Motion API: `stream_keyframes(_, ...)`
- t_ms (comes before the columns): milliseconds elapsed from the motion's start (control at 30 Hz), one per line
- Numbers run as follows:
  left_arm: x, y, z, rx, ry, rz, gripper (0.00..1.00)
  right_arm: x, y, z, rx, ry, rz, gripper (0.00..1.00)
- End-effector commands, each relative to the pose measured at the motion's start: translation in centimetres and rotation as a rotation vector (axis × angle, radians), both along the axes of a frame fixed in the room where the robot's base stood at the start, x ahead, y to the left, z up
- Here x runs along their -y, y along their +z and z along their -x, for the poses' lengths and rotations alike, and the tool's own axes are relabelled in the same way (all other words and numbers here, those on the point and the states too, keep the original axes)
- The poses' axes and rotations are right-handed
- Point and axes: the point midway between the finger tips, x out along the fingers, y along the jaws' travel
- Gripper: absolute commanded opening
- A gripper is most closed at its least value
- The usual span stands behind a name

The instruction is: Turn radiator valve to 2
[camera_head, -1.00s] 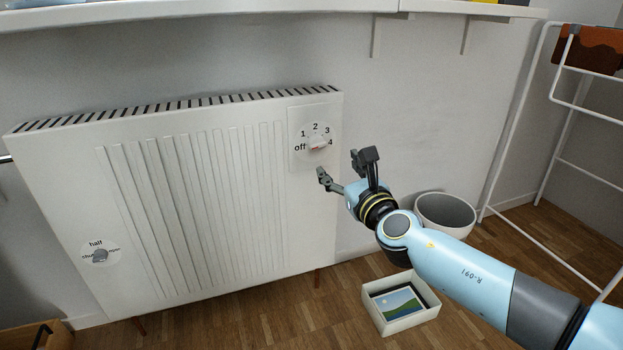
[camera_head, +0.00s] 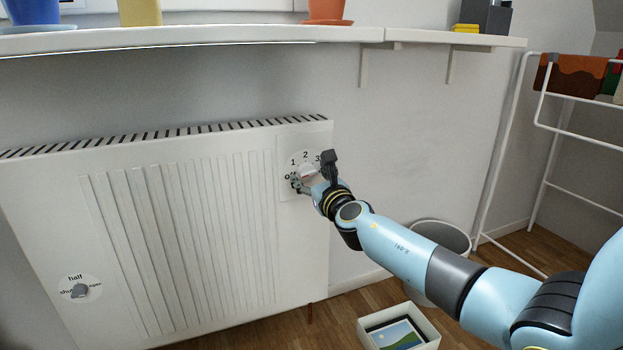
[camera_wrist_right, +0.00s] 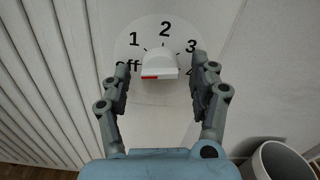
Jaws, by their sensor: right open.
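The radiator valve (camera_wrist_right: 160,62) is a white knob on a round dial marked off, 1, 2, 3 and 4. In the wrist view a red mark lies along the knob's lower left edge, below the numbers; which marking it points to is not clear. The dial (camera_head: 304,157) is at the radiator's upper right in the head view, partly hidden by my gripper. My right gripper (camera_head: 312,172) is open in front of the dial. In the wrist view its fingers (camera_wrist_right: 166,75) stand on both sides of the knob, with gaps. My left gripper is not in view.
The white radiator (camera_head: 205,225) fills the left, with a second, lower knob (camera_head: 80,291). A shelf (camera_head: 230,38) with pots runs above. A bin (camera_head: 440,238), a box with a picture (camera_head: 430,327) and a drying rack (camera_head: 505,135) are at right.

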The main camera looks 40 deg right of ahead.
Motion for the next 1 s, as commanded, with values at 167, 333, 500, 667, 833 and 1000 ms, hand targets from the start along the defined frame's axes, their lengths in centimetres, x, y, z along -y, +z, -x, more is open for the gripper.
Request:
stream_keyframes(167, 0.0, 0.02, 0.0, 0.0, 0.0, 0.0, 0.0, 0.0, 0.02, 0.03, 0.0, 0.0, 0.0, 0.55)
stream_keyframes(333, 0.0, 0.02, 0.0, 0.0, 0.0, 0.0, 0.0, -0.01, 0.02, 0.04, 0.0, 0.0, 0.0, 0.33)
stream_keyframes(500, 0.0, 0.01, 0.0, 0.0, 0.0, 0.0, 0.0, -0.02, 0.01, 0.05, 0.0, 0.0, 0.0, 0.11)
stream_keyframes(667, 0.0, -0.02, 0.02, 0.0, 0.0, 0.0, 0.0, -0.02, -0.01, 0.05, 0.001, 0.0, -0.004, 0.06)
stream_keyframes(833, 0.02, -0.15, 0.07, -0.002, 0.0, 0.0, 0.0, -0.01, -0.06, 0.06, 0.008, 0.0, -0.034, 0.06)
stream_keyframes(1000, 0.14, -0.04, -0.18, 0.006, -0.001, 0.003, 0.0, 0.0, -0.14, 0.07, 0.028, 0.0, -0.116, 0.06)
